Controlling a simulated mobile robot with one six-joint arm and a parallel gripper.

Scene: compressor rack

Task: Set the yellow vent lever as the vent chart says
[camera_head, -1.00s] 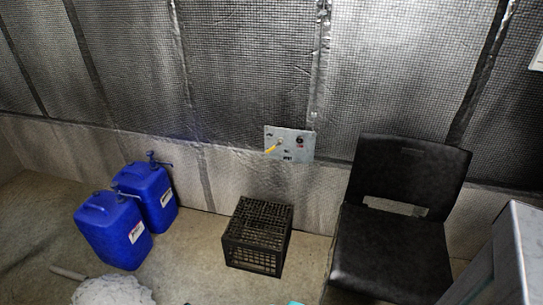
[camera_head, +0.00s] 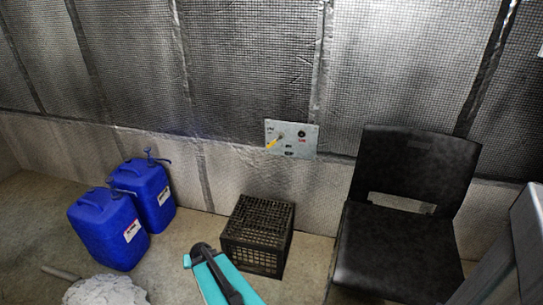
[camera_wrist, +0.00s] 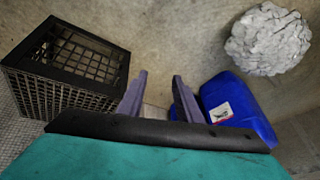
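The yellow vent lever (camera_head: 271,144) is on a small pale panel (camera_head: 308,140) on the far wall. It slants down and left from its pivot. The panel carries small dark labels, too small to read, and a dark round knob (camera_head: 301,134) with a red mark below it. No readable vent chart shows. My gripper (camera_wrist: 159,90) is open and empty in the wrist view, its two fingers apart over the floor. It is well short of the panel, which is not in the wrist view. My teal arm end shows at the bottom of the head view.
A black crate (camera_head: 257,235) stands on the floor below the panel. Two blue jerrycans (camera_head: 108,228) stand left of it, with a crumpled white heap (camera_head: 105,291) in front. A black chair (camera_head: 395,245) stands to the right. A grey metal edge is at the far right.

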